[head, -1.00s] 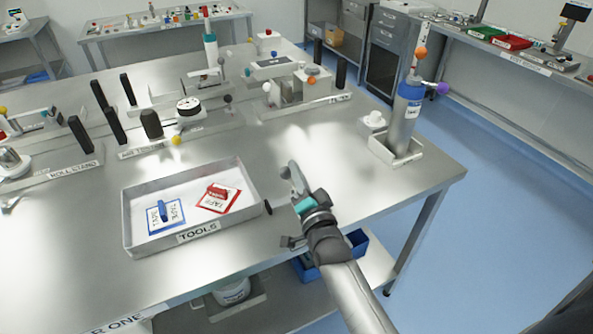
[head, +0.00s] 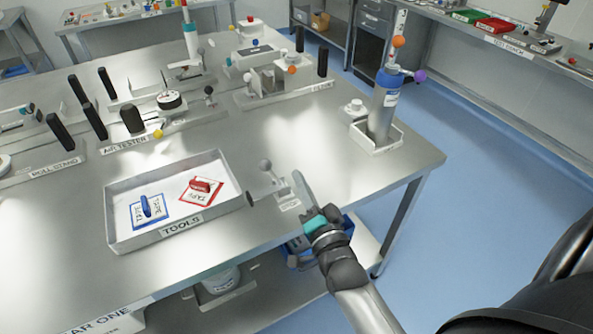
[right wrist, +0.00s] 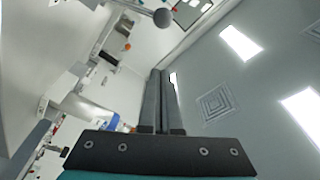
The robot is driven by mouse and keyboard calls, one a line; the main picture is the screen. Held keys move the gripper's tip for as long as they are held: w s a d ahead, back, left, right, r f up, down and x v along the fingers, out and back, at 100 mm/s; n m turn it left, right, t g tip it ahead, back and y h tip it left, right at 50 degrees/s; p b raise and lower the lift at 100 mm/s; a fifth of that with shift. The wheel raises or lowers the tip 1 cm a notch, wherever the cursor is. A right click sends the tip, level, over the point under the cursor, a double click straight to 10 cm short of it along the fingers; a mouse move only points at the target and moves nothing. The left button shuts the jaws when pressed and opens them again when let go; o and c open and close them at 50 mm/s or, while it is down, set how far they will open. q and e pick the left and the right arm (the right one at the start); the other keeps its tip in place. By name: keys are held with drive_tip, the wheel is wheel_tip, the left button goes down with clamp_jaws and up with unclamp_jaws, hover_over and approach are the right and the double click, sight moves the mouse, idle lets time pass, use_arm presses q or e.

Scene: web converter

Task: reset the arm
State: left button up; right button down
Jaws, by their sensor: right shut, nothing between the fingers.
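My right gripper (head: 299,188) reaches in from the lower right in the head view, near the front right edge of the steel table (head: 330,130). Its fingers are together and empty. In the right wrist view the two dark fingers (right wrist: 160,75) lie side by side and point up toward the ceiling and wall. A small fixture with a grey ball knob (head: 266,165) stands just left of the gripper, partly hidden by it. My left gripper is not in view.
A tools tray (head: 112,219) holding a blue-edged card and a red-edged card lies left of the gripper. A grey cylinder with an orange ball (head: 383,108) stands at the right corner. Several test devices fill the back. Blue floor is open to the right.

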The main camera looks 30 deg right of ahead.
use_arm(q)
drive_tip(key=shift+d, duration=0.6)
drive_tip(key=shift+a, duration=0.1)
